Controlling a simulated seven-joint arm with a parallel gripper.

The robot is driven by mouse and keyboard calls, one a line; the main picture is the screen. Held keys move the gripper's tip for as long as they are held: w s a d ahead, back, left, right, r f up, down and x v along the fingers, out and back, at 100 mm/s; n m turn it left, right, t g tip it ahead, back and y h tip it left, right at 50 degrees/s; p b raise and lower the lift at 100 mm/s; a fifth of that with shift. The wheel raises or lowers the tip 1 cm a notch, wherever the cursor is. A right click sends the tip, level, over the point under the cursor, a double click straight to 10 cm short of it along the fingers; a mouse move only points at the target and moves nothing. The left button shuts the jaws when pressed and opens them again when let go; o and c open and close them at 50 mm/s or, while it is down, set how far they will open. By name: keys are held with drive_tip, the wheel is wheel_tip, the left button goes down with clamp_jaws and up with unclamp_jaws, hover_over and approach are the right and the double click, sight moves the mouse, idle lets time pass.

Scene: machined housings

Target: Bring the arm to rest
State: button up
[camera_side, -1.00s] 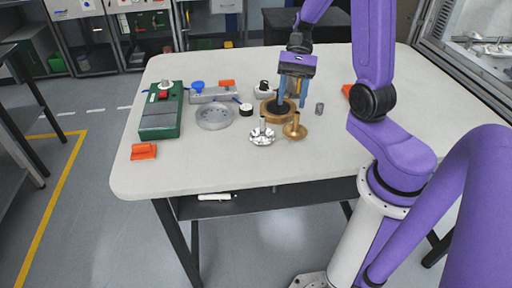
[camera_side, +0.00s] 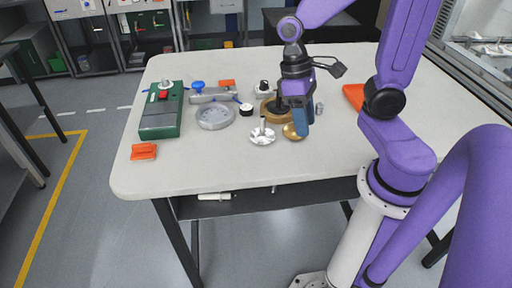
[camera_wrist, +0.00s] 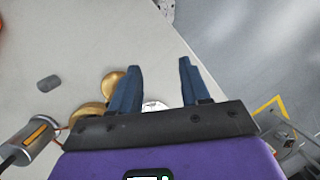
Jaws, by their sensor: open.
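My gripper (camera_side: 302,121) is open and empty, with blue-grey fingers pointing down over the right middle of the white table (camera_side: 222,168). In the side view its fingers partly cover a brass part (camera_side: 291,132) with a round base. In the wrist view the two fingers (camera_wrist: 158,84) stand apart, with bare table and floor beyond them. A silver part (camera_side: 262,134) with an upright stem stands left of the gripper. A brass ring-shaped housing (camera_side: 267,108) with a dark centre lies behind the gripper, partly hidden by it.
A green box (camera_side: 161,117) with a red button stands at the left. A small grey cylinder (camera_wrist: 48,83) lies near the gripper. The table's front strip is clear.

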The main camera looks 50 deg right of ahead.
drive_tip(key=s+a+r+n+t, duration=0.1)
drive_tip(key=s+a+n+t, duration=0.2)
drive_tip(key=s+n, duration=0.3)
drive_tip(key=n, duration=0.3)
drive_tip(key=shift+s+a+n+t, duration=0.3)
drive_tip(key=shift+s+a+n, duration=0.05)
drive_tip(key=shift+s+n, duration=0.05)
drive_tip(key=shift+r, duration=0.1)
idle(1.1)
